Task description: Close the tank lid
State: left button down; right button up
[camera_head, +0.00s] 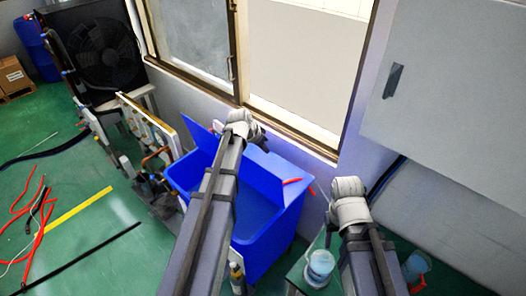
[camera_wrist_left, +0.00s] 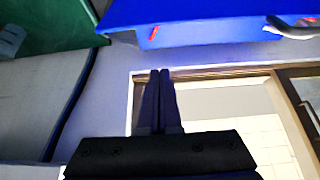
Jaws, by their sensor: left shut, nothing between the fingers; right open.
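The blue tank (camera_head: 270,246) stands below the window, and I look down into its open top. Its blue lid (camera_head: 268,166) stands raised along the back edge, tilted up. My left arm crosses over the tank and hides part of the opening and lid. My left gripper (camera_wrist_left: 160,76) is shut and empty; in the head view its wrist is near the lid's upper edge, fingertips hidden. Blue tank or lid surface (camera_wrist_left: 210,20) fills the top of the left wrist view, apart from the fingertips. My right gripper (camera_head: 348,190) is open, right of the tank, its fingers not clearly visible.
A window (camera_head: 300,70) and grey wall lie behind the tank. A panel with pipes (camera_head: 150,130) stands close on the left. A bottle (camera_head: 237,277) and a small table with a white-and-blue container (camera_head: 319,267) are in front. Red cables (camera_head: 38,215) lie on the green floor.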

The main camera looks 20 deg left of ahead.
aim_at(264, 168)
pick_arm(q)
jog(key=b+x, duration=0.7)
jog(key=x, duration=0.2)
jog(key=s, duration=0.1)
jog(key=s+a, duration=0.1)
jog(key=s, duration=0.2)
jog(key=shift+s+a+r, duration=0.1)
jog(key=shift+s+a, duration=0.1)
jog(key=shift+a, duration=0.2)
jog(key=shift+w, duration=0.1)
